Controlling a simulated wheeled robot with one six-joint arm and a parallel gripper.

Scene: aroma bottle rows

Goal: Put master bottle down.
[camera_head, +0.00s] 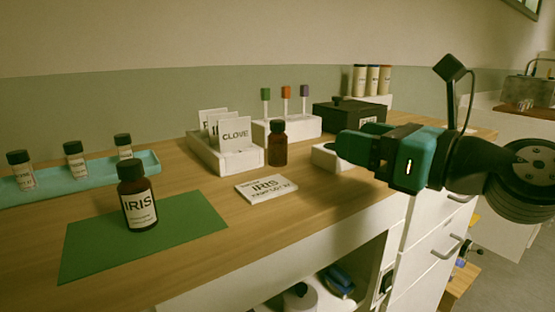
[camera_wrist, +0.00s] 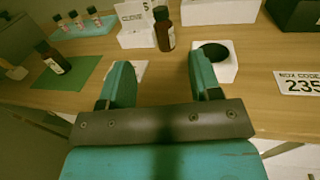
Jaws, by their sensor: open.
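A large brown bottle with a black cap and an IRIS label (camera_head: 139,207) stands upright on a green mat (camera_head: 190,228) at the left front. It also shows at the left of the wrist view (camera_wrist: 52,60). A smaller brown bottle (camera_head: 277,146) stands upright on the wooden table behind an IRIS card (camera_head: 266,188). It also shows beyond my fingers in the wrist view (camera_wrist: 163,30). My gripper (camera_head: 342,146) is open and empty, right of both bottles and apart from them. In the wrist view, its two fingers (camera_wrist: 158,68) have nothing between them.
A white block with a dark round hole (camera_wrist: 228,70) sits near my right finger. A white card holder with a CLOVE card (camera_head: 232,155) and a rack with coloured-top sticks (camera_head: 300,127) stand behind. A black box (camera_head: 345,115) is at the back. A teal tray (camera_head: 75,184) holds small bottles.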

